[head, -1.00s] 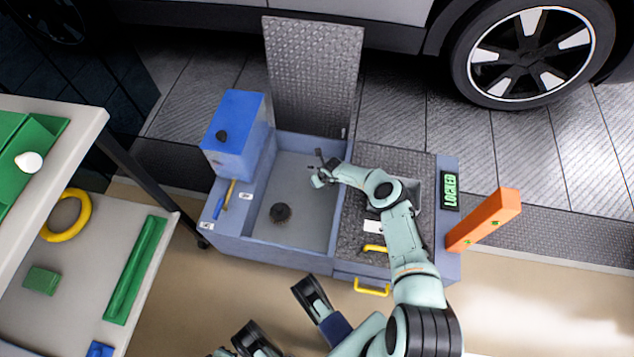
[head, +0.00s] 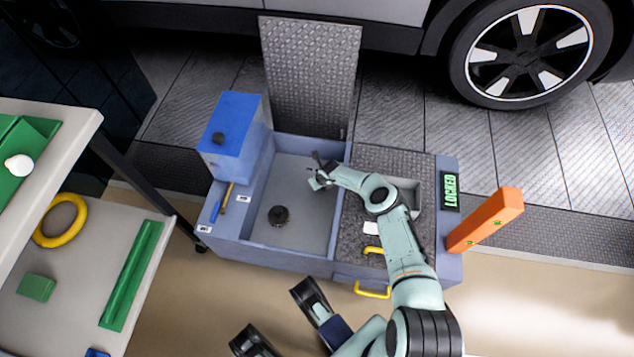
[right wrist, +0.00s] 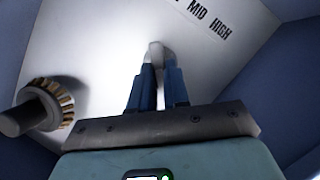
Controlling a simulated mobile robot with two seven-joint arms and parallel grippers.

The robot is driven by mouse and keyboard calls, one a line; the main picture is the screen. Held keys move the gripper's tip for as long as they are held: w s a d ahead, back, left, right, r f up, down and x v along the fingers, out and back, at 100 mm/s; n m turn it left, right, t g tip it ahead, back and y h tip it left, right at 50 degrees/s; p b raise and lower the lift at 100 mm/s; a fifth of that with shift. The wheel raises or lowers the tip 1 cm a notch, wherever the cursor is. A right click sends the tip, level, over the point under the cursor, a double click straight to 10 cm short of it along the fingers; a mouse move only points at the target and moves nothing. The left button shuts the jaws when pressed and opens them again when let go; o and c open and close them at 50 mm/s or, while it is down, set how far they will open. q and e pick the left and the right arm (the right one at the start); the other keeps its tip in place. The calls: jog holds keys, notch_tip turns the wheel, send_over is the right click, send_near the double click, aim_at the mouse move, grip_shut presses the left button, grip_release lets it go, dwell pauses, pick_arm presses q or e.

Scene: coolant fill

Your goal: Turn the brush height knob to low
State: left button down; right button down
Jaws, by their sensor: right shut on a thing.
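In the head view my right gripper (head: 318,178) is at the right side of the open bin (head: 300,190); the knob itself is too small to make out there. My left gripper (head: 280,318) is low in the head view, fingers apart and empty.
A round brush (head: 279,215) stands on the bin floor, also visible at left in the right wrist view (right wrist: 48,100). The raised lid (head: 310,75), a blue box (head: 232,130) and an orange post (head: 486,220) surround the workspace. A shelf cart (head: 90,255) stands at left.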

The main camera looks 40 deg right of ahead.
jog(key=shift+d+n+b, duration=0.1)
jog(key=shift+n+b, duration=0.5)
jog(key=shift+b, duration=0.1)
jog(key=shift+n+y, duration=0.5)
jog(key=shift+n, duration=0.1)
pick_arm(q)
jog(key=shift+g, duration=0.6)
jog(key=shift+s+a+f, duration=0.1)
jog(key=shift+s+f, duration=0.2)
jog(key=shift+s, duration=0.3)
jog(key=shift+s+a+f, duration=0.1)
jog(key=shift+s+f, duration=0.2)
jog(key=shift+s, duration=0.35)
jog(key=shift+s+f, duration=0.3)
jog(key=shift+s, duration=0.3)
pick_arm(e)
jog(key=shift+w+d+n+y, duration=0.15)
jog(key=shift+n+y, duration=0.15)
jog(key=shift+n, duration=0.55)
jog(key=shift+s+d+n+y, duration=0.1)
jog(key=shift+n+y, duration=0.2)
jog(key=shift+n, duration=0.55)
jog(key=c, duration=1.1)
grip_release()
